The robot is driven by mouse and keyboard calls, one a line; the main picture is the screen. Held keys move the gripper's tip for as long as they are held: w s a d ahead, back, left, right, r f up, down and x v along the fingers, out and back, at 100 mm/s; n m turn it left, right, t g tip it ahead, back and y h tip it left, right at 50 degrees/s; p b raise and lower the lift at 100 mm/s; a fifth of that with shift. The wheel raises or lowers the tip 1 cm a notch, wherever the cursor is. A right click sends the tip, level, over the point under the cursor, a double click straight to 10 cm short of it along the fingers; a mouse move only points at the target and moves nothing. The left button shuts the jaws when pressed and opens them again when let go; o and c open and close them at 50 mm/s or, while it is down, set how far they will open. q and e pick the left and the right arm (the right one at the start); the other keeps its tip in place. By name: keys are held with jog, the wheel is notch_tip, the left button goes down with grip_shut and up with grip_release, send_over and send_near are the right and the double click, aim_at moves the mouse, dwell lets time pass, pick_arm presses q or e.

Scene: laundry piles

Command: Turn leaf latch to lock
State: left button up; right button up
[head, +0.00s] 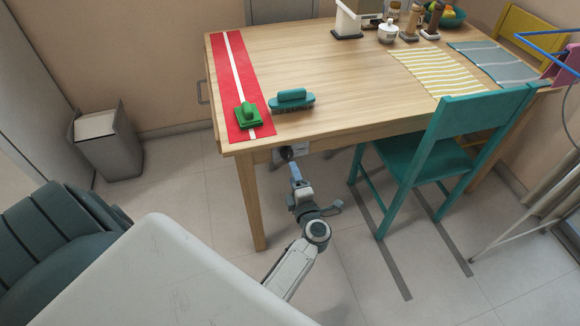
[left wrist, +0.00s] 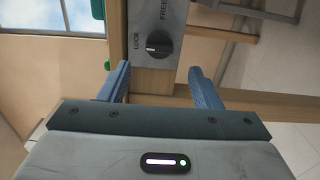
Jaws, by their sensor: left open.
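The leaf latch is a black round knob (left wrist: 158,44) on a grey plate (left wrist: 176,18) marked LOCK and FREE. The knob's white mark points left, toward the LOCK word; FREE is at the top of the plate. In the head view the latch (head: 288,152) sits under the near edge of the wooden table (head: 330,75). My left gripper (left wrist: 160,69) is open, its two blue fingers apart below the knob in the left wrist view, with nothing between them. In the head view the left gripper (head: 296,172) is just below the latch. My right gripper is not in view.
A red runner (head: 226,75) with a green block (head: 248,117) and a teal brush (head: 291,99) lie on the table. A teal chair (head: 440,135) stands right of my arm. A grey bin (head: 107,143) stands left. Floor (head: 205,215) is clear around the table's near leg.

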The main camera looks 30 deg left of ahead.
pick_arm(q)
jog(key=v, duration=0.3)
jog(key=shift+s+d, duration=0.25)
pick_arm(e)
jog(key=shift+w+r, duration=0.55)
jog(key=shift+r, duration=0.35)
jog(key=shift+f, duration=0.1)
